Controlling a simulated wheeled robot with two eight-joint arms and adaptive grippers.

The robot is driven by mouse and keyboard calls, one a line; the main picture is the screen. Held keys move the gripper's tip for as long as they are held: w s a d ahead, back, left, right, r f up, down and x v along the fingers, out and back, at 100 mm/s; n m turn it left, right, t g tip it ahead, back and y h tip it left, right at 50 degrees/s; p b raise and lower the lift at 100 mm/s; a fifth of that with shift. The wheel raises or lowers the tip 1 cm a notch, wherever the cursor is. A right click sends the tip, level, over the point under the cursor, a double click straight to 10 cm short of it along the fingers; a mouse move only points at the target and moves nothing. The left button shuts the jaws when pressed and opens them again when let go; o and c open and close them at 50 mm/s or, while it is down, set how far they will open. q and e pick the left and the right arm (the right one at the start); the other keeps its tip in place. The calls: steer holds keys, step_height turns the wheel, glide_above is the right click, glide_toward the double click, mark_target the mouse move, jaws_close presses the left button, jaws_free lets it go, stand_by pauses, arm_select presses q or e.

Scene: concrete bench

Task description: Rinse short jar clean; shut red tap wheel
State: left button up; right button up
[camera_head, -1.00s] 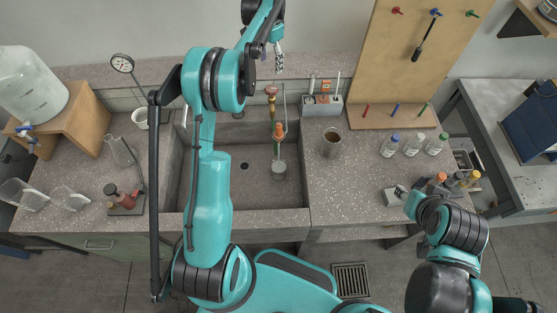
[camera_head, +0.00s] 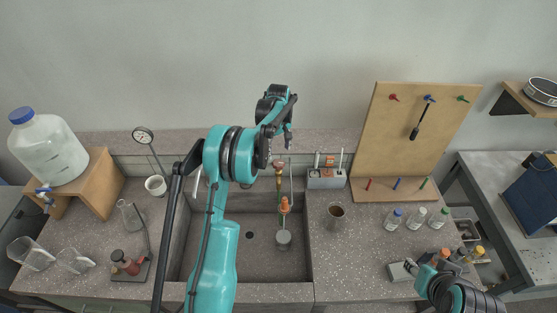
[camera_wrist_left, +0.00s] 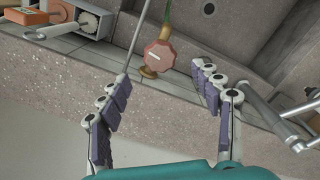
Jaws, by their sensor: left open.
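The short jar (camera_head: 283,238) looks grey and small in the head view. It is in the right part of the sink, below the orange end of the spout; I cannot tell whether water runs into it. The red tap wheel (camera_wrist_left: 160,56) sits on a brass tap behind the sink and also shows small in the head view (camera_head: 279,164). My left gripper (camera_head: 288,138) is open and empty, above and behind the tap. In the left wrist view its fingers (camera_wrist_left: 163,88) spread either side of the wheel's line, apart from it. My right gripper (camera_head: 411,266) is small and partly hidden at the lower right.
The sink basin (camera_head: 237,272) has raised walls. A steel cup (camera_head: 335,214) and several bottles (camera_head: 393,218) stand right of it. The bench between cup and sink is clear.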

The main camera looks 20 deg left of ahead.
mark_target(278, 163)
arm_select(q)
step_height(278, 163, down, 7)
steer(key=shift+r, duration=0.1)
stand_by(0.3)
steer(key=c, duration=1.1)
